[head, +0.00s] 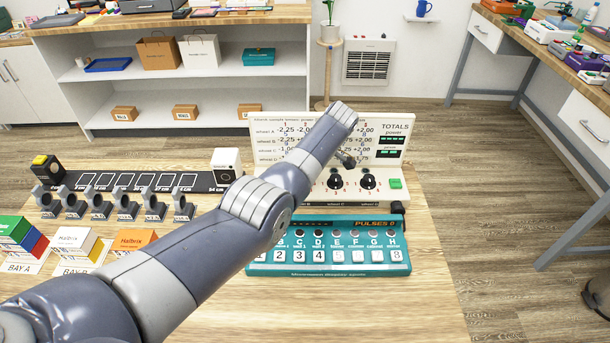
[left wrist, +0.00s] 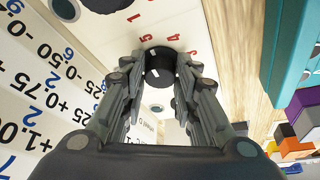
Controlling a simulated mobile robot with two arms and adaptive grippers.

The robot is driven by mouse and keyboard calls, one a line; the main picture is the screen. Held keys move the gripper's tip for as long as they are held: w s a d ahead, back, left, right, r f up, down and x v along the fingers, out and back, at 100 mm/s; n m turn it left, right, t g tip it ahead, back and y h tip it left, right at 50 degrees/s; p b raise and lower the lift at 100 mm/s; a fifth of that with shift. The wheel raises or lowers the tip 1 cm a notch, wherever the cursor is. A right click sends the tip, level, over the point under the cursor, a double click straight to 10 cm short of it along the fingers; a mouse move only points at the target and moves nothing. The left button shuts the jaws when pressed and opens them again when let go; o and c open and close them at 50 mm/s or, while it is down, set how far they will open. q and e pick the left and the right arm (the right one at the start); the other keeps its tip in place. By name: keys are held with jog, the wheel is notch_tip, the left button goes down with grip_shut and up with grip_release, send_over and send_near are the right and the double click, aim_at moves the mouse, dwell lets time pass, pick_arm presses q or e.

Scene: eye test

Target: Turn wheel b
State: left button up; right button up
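The white wheel panel (head: 392,131) stands on the table, with rows of numbers for several wheels. Two black wheels (head: 335,182) show right of my left forearm in the head view; the forearm hides the part left of them. My left gripper (left wrist: 160,72) is mostly hidden behind the arm there. In the left wrist view its fingers are apart, on either side of a black wheel (left wrist: 158,66) with red numbers around it. I cannot tell whether they touch it. By its place left of the other wheels, it appears to be wheel b; its label is unreadable. My right gripper is out of view.
A green button (head: 396,184) is right of the wheels. A black slotted strip (head: 120,181), grey clips and coloured boxes (head: 134,241) lie to the left.

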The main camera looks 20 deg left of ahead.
pick_arm(q)
jog(key=o, duration=0.3)
jog(key=v, duration=1.2)
